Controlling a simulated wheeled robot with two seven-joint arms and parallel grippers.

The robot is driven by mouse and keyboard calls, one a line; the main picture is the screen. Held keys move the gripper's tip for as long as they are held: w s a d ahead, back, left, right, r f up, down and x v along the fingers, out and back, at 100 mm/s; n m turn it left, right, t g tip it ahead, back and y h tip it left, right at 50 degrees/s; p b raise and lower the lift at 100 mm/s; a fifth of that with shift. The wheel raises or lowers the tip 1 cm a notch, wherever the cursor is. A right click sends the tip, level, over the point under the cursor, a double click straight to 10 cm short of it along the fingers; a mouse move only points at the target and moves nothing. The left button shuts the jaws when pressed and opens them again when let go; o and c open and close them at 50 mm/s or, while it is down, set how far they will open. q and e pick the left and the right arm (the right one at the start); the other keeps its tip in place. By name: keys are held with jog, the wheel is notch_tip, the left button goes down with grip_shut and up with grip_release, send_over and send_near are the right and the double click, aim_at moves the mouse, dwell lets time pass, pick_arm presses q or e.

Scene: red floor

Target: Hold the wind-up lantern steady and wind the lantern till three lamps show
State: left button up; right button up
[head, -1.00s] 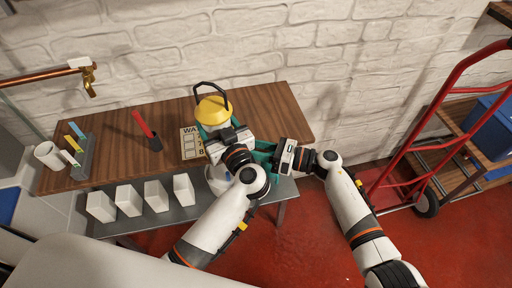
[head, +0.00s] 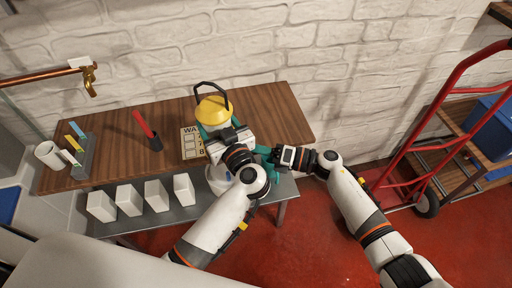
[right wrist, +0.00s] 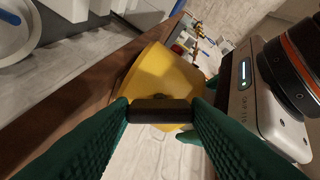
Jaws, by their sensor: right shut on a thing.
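The wind-up lantern has a yellow cap (head: 213,109) and a black carrying loop (head: 209,88). My right gripper (head: 266,157) is at the lantern's right side. In the right wrist view its green fingers are shut on a dark crank grip (right wrist: 160,110), with the yellow cap (right wrist: 165,80) behind. No lamps can be made out.
Several white bins (head: 130,199) stand on the shelf below. A red hand truck (head: 415,150) is at right.

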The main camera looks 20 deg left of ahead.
jog(key=m, duration=0.5)
jog(key=shift+w+d+f, duration=0.1)
jog(key=shift+w+d, duration=0.05)
jog(key=shift+w, duration=0.05)
jog(key=shift+m, duration=0.4)
jog(key=o, duration=0.9)
jog(key=shift+o, duration=0.4)
jog(key=shift+s, duration=0.1)
jog(key=d, duration=1.2)
